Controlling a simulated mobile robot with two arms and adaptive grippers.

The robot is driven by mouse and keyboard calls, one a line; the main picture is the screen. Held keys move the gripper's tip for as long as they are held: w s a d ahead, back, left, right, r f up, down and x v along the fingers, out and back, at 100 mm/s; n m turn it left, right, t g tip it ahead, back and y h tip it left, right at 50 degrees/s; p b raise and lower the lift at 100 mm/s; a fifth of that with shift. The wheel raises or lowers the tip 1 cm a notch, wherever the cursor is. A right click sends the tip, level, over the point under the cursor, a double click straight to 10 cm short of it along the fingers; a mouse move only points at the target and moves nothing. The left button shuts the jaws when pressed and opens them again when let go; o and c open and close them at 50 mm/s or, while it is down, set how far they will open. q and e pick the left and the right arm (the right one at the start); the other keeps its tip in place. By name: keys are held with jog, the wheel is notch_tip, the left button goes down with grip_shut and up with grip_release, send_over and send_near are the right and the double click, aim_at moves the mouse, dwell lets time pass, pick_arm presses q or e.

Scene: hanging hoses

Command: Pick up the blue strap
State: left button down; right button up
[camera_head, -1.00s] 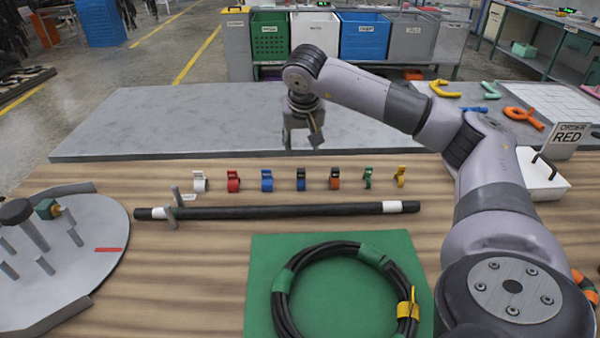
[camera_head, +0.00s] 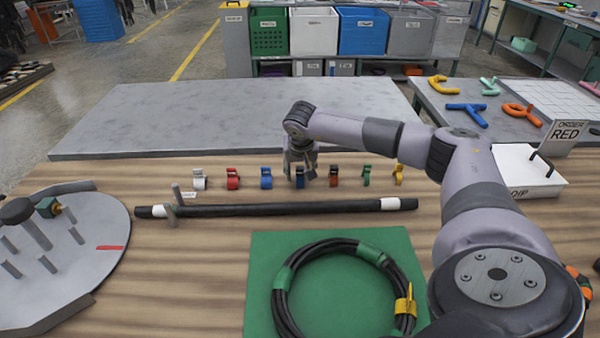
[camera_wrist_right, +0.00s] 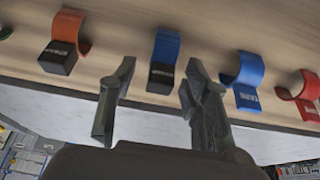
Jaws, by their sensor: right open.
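A plain blue strap (camera_head: 266,180) stands on the wooden table in a row of coloured straps. It also shows in the right wrist view (camera_wrist_right: 240,80), right of the fingers. Beside it is a blue strap with a black block (camera_wrist_right: 164,60), which lies ahead of and between the fingertips in the right wrist view. My right gripper (camera_head: 301,172) is open and empty, over this black-block strap and mostly hiding it in the head view. In the right wrist view the open fingers (camera_wrist_right: 158,88) show no contact with any strap. My left gripper is not in view.
White (camera_head: 199,182), red (camera_head: 233,181), orange (camera_head: 334,178), green (camera_head: 367,177) and yellow (camera_head: 399,175) straps share the row. A black rod (camera_head: 290,208) lies in front. A coiled hose (camera_head: 284,290) rests on a green mat (camera_head: 260,250). A grey slab (camera_head: 180,120) lies behind.

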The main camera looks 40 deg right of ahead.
aim_at(300, 167)
jog(key=shift+c, duration=0.2)
grip_shut()
dwell(0.4)
notch_tip(300, 167, up, 20)
dwell(0.6)
jog(key=c, duration=0.6)
grip_release()
jog(key=shift+c, duration=0.2)
grip_shut()
jog(key=shift+f, duration=0.1)
